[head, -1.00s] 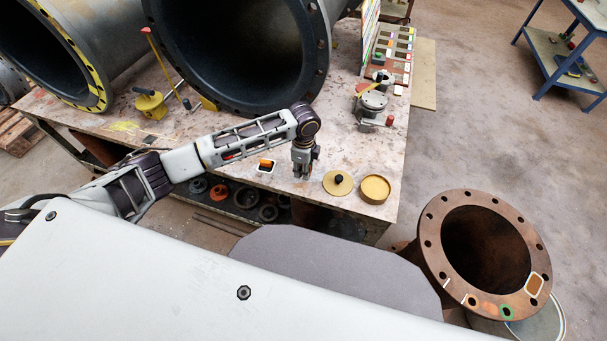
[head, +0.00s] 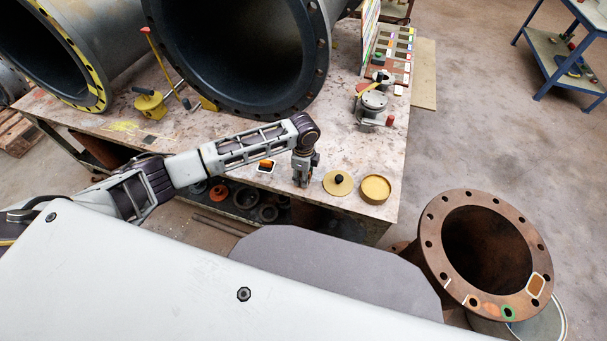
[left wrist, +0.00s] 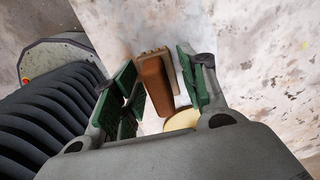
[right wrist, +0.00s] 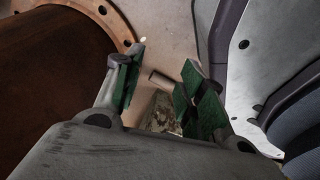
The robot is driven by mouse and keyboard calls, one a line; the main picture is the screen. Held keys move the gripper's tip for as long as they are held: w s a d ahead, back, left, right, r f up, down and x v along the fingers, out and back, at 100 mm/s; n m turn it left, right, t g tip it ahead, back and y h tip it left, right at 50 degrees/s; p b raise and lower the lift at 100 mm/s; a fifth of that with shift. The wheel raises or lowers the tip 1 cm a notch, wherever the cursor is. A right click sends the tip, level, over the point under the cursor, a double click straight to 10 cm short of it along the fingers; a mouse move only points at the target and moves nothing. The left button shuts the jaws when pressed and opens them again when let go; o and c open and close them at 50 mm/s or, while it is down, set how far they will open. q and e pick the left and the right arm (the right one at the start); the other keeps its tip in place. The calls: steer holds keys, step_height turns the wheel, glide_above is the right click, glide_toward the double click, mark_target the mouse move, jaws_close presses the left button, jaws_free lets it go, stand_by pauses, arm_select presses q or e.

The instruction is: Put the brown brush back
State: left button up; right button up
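The brown brush (left wrist: 157,85), a block-like thing with a ridged end, shows in the left wrist view between the fingers of my left gripper (left wrist: 158,78). The fingers are open on both sides of it, with a gap at the left finger; I cannot tell whether the right finger touches it. In the head view my left gripper (head: 302,180) points down just over the table's front edge and largely hides the brush. My right gripper (right wrist: 153,85) is open in the right wrist view, with nothing held. It is outside the head view.
A tan lid with a black knob (head: 338,183) and a round tan tin (head: 375,189) stand right of my left gripper. An orange-and-black item (head: 266,165) lies left of it. A rusty flanged pipe (head: 454,205) stands right of the table (head: 225,120); its flange bears a white-outlined brown patch.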

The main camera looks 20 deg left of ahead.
arm_select(q)
steer(key=shift+r, duration=0.1)
arm_select(e)
steer(key=shift+d, duration=0.15)
arm_select(q)
steer(key=shift+r, duration=0.85)
step_height(320, 180, up, 10)
steer(key=shift+f+p, duration=0.1)
steer(key=shift+p, duration=0.75)
steer(key=shift+r, duration=0.3)
arm_select(e)
steer(key=s, duration=0.1)
steer(key=s+d, duration=0.1)
steer(key=shift+s+d+f, duration=0.25)
steer(key=shift+s+d, duration=0.1)
steer(key=shift+s, duration=0.05)
steer(key=shift+w, duration=0.2)
steer(key=shift+s, duration=0.15)
steer(key=shift+s, duration=0.45)
